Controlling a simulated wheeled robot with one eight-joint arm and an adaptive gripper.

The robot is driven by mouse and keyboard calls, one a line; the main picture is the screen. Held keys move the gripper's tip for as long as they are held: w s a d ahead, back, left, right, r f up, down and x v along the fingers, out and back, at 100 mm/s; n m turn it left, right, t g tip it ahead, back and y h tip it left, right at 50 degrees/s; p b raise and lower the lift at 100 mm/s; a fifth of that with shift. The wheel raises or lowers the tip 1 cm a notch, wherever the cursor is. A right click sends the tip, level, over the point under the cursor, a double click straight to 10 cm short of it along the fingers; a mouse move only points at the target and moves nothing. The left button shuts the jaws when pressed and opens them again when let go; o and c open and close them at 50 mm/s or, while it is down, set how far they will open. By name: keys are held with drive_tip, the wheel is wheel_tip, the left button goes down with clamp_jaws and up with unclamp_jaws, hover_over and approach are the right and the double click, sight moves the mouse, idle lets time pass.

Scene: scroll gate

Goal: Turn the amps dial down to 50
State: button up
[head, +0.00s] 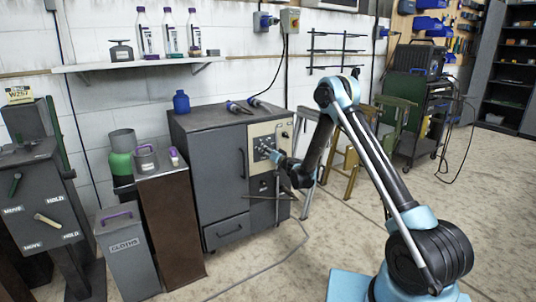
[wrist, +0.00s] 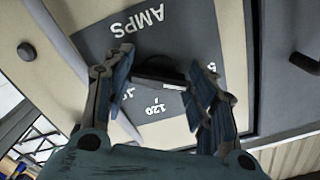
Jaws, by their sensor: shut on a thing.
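The amps dial (wrist: 160,70) is a dark knob on a grey plate marked AMPS (wrist: 140,22), on the cabinet's cream panel. In the wrist view, my gripper (wrist: 161,62) has one finger on each side of it and is shut on it. A 120 mark shows below the dial, and other marks at both sides are partly hidden by the fingers. Where the dial points I cannot tell. In the head view my gripper (head: 274,156) reaches the panel (head: 284,133) from the right and hides most of the dial.
The grey cabinet (head: 210,160) carries a blue bottle (head: 181,101) and torch-like tools on top. A brown stand (head: 172,230) and a cloths bin (head: 127,265) stand left. A cable lies on the floor.

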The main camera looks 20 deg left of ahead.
drive_tip(key=shift+f+n, duration=0.1)
drive_tip(key=shift+n, duration=1.6)
drive_tip(key=shift+w, duration=0.1)
drive_tip(key=o, duration=1)
drive_tip(key=shift+o, duration=0.2)
drive_tip(key=shift+d, duration=0.1)
drive_tip(key=v, duration=0.7)
drive_tip(key=shift+d, duration=0.1)
